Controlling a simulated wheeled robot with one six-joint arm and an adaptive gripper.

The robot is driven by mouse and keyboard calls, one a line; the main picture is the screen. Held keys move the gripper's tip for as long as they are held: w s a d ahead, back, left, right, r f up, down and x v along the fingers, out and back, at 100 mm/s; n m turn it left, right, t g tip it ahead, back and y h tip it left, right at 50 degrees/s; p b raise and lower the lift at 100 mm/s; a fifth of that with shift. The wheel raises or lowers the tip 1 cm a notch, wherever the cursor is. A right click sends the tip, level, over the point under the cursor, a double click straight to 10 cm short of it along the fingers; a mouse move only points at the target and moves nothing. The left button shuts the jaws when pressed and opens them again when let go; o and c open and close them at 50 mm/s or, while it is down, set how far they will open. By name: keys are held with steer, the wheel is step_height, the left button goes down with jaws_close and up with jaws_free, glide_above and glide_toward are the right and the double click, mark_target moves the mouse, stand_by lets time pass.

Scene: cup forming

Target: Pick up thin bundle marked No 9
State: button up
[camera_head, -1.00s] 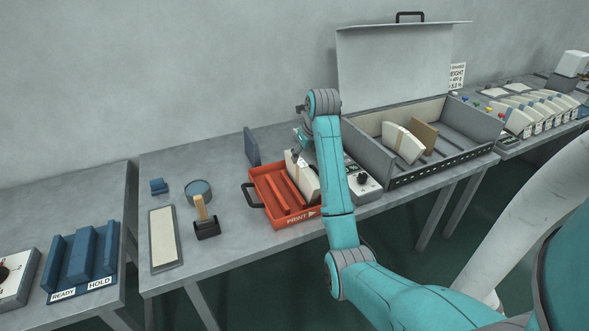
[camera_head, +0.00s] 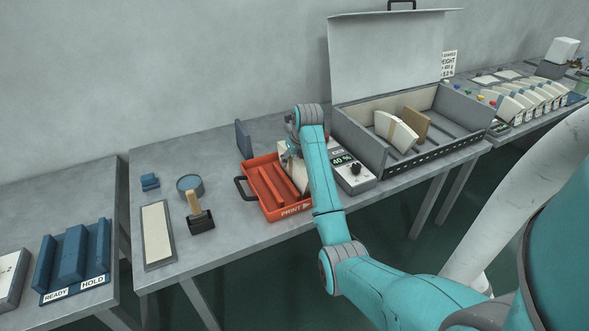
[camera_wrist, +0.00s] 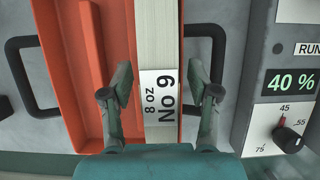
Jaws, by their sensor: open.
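The thin bundle marked No 9 (camera_wrist: 158,50) is a cream stack with a white label reading "8 oz No 9". In the wrist view it stands in the right part of the red PRINT tray (camera_wrist: 63,70). My gripper (camera_wrist: 164,82) is open, with one finger on each side of the bundle's labelled end. I cannot tell whether either finger touches it. In the head view the bundle (camera_head: 291,169) is partly hidden by my gripper (camera_head: 291,153) and arm, and the red tray (camera_head: 262,199) lies on the grey table.
Right of the tray is a control box (camera_wrist: 285,130) with a knob and a 40 % display. An open grey case (camera_head: 365,145) holding bundles stands beyond it. A stamp (camera_head: 199,215), a pale pad (camera_head: 158,235) and a blue READY/HOLD rack (camera_head: 75,262) are to the left.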

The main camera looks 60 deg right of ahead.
steer(key=shift+w+d+f, duration=0.1)
steer(key=shift+w+f, duration=0.05)
steer(key=shift+f, duration=0.25)
jaws_close()
steer(key=shift+r, duration=0.1)
